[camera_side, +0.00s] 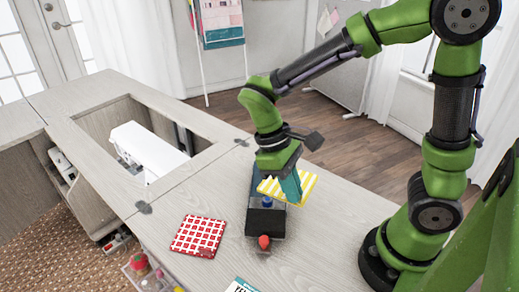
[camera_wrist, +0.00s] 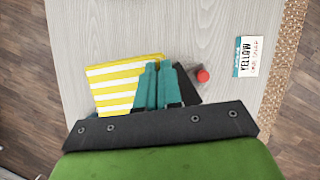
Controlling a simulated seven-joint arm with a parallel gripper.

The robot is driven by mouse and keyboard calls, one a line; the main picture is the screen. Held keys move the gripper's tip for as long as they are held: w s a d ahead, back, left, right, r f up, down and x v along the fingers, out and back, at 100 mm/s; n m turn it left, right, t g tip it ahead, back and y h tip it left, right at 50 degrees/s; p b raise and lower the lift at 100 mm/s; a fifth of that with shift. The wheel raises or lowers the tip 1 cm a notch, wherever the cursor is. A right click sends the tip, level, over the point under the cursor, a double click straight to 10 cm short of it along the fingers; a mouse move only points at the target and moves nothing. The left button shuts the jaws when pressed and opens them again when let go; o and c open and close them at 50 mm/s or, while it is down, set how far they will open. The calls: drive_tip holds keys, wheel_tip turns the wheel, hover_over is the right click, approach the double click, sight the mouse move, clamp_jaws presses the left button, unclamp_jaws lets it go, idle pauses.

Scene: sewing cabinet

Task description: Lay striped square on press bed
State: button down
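The yellow-and-white striped square (camera_side: 304,184) is at the black press, above its bed in the side view; it also shows in the wrist view (camera_wrist: 115,85). My gripper (camera_side: 291,190) has its teal fingers close together at the square's edge, shut on it; they also show in the wrist view (camera_wrist: 158,70). The press (camera_side: 262,222) is a long black device with a blue part on top and a red knob (camera_side: 264,242) at its near end. The square and fingers hide part of the bed. I cannot tell whether the square touches it.
A red-and-white checked square (camera_side: 198,235) lies on the table left of the press. A card reading YELLOW (camera_wrist: 249,56) lies near the table edge. A white sewing machine (camera_side: 148,150) sits in the cabinet opening. Bare tabletop lies right of the press.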

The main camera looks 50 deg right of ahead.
drive_tip(key=a+n, duration=0.1)
drive_tip(key=a+f+n+h, duration=0.1)
drive_tip(key=n, duration=0.1)
drive_tip(key=w+a+n, duration=0.1)
drive_tip(key=shift+f+t+h, duration=0.3)
drive_tip(key=shift+f+h, duration=0.05)
drive_tip(key=shift+h, duration=0.05)
hover_over(284, 228)
drive_tip(key=w+a, duration=0.1)
drive_tip(key=shift+n, duration=0.3)
drive_tip(key=shift+w+f, duration=0.15)
drive_tip(key=shift+f, duration=2)
drive_tip(key=shift+f, duration=0.4)
drive_tip(key=c, duration=1.2)
unclamp_jaws()
drive_tip(key=shift+r, duration=0.1)
drive_tip(key=v, duration=1.6)
drive_tip(key=shift+a+r, duration=0.1)
drive_tip(key=shift+r, duration=0.3)
